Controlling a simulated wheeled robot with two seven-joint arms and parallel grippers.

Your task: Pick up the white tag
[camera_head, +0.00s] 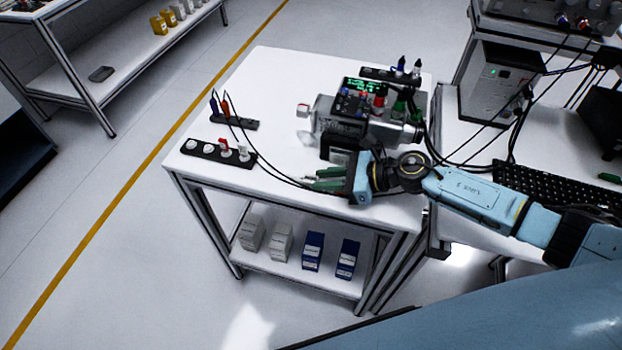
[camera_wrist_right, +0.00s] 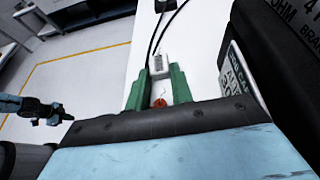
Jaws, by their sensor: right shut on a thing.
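My right gripper (camera_head: 322,179) reaches in from the right, low over the front part of the white table in the head view. Its green fingers also show in the right wrist view (camera_wrist_right: 160,82). They are shut on the white tag (camera_wrist_right: 160,64), a small pale block between the fingertips. A small red round piece (camera_wrist_right: 160,103) shows between the fingers, nearer the palm. In the head view the tag is too small to make out at the fingertips. A blue and dark arm part (camera_wrist_right: 35,108), seemingly my left arm, shows at the left of the wrist view; its fingers are unclear.
A servo encoder device (camera_head: 365,118) with a lit display stands behind the gripper on the white table (camera_head: 270,85). A black strip with several knobs (camera_head: 217,153) lies at the left front, with a cable block (camera_head: 236,123) behind it. Cables run towards the gripper.

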